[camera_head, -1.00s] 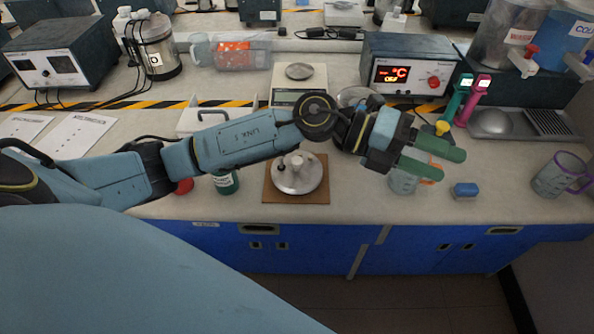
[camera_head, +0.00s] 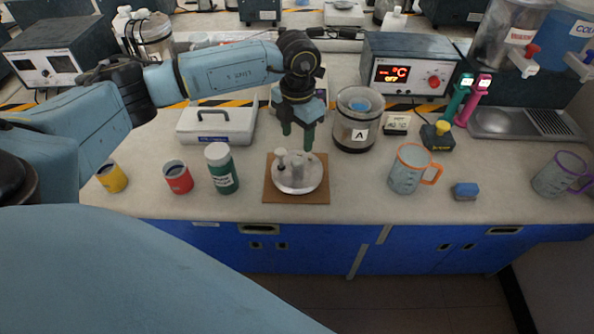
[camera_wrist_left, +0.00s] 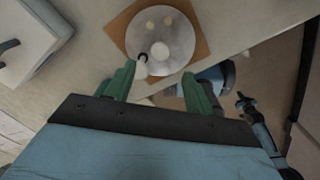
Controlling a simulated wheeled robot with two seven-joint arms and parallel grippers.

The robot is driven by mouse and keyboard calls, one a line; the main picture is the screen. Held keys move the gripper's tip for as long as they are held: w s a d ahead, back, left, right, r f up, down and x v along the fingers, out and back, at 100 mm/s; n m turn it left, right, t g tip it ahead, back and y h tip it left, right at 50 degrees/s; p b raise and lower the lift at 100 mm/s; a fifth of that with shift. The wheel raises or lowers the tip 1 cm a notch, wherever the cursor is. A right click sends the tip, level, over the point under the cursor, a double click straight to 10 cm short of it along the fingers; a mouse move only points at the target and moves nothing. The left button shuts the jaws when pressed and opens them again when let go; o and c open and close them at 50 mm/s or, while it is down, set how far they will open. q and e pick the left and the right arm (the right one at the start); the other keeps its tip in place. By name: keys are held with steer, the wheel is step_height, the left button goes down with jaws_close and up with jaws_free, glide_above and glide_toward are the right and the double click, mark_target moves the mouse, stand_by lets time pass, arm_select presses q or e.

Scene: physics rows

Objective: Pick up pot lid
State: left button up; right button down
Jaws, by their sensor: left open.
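The pot lid (camera_head: 311,180) is a round silver-grey disc with a raised knob, lying on a square brown board (camera_head: 268,192) on the bench. It also shows in the left wrist view (camera_wrist_left: 172,52), at the top middle. My left gripper (camera_head: 298,137) points down just above the lid's far side, its two green fingers apart and empty. In the left wrist view the gripper (camera_wrist_left: 158,78) is open, with the lid beyond its fingertips. I see no contact between fingers and lid. My right gripper is not seen.
A green-labelled bottle (camera_head: 221,172) and red can (camera_head: 178,178) stand left of the board. A clear jar marked A (camera_head: 353,135) stands close behind right, and an orange-handled mug (camera_head: 407,172) stands right. A white box (camera_head: 215,127) lies behind left.

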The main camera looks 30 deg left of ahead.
mark_target(297, 160)
arm_select(q)
step_height(297, 160, down, 7)
steer(key=shift+f, duration=0.15)
stand_by(0.4)
steer(key=shift+c, duration=0.4)
jaws_close()
